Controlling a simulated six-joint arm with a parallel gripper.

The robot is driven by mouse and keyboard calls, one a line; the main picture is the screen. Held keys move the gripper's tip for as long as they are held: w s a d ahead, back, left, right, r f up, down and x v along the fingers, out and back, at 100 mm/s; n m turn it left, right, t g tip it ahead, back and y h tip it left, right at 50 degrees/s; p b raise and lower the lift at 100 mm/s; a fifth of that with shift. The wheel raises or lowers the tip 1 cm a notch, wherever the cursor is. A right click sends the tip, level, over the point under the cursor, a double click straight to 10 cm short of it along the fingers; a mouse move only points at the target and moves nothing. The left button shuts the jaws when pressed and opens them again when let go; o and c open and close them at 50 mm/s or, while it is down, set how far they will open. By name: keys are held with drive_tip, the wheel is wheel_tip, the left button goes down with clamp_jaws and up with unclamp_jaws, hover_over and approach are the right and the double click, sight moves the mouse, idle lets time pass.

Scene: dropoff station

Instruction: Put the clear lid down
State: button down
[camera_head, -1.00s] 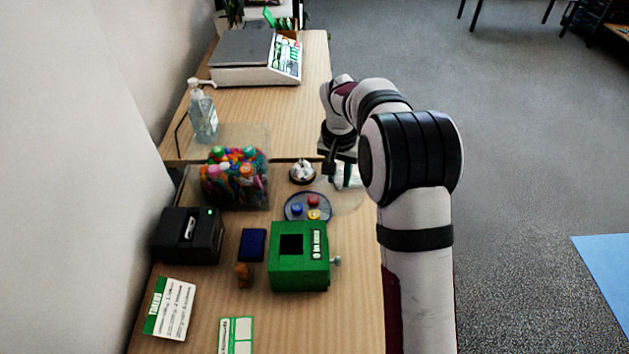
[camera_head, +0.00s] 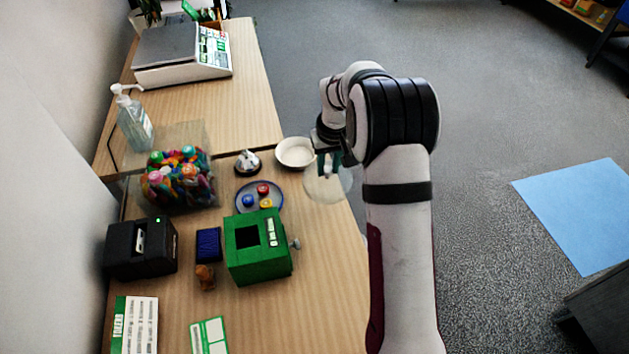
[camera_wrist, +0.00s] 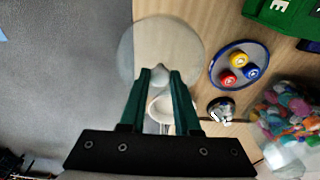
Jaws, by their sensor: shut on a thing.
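The clear lid (camera_head: 326,190) is a see-through round disc with a small knob (camera_wrist: 160,75). My gripper (camera_head: 328,168) is shut on the knob; in the wrist view the gripper's green fingers (camera_wrist: 160,80) pinch it. The lid (camera_wrist: 185,45) appears partly over the table and partly past its right edge, with grey floor showing through it. Its height above the table is hard to tell. A white round bowl (camera_head: 295,153) is open and uncovered, behind and left of the lid. In the wrist view the bowl (camera_wrist: 158,108) shows partly between the fingers.
A blue-rimmed plate (camera_head: 275,200) with coloured tokens and a silver bell (camera_head: 247,162) stand left of the lid. A green box (camera_head: 257,250) is in front. A clear bin of colourful items (camera_head: 178,185) stands further left. Bare table lies right of the green box.

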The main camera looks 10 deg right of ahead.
sight(315, 175)
drive_tip(key=shift+w+a+f, duration=0.45)
drive_tip(key=shift+a+f, duration=0.05)
drive_tip(key=shift+a, duration=0.15)
drive_tip(key=shift+w+a+f, duration=0.45)
drive_tip(key=shift+a, duration=0.15)
wheel_tip(315, 175, down, 4)
drive_tip(key=shift+w+a+f, duration=0.1)
drive_tip(key=shift+f, duration=0.1)
drive_tip(key=c, duration=0.6)
unclamp_jaws()
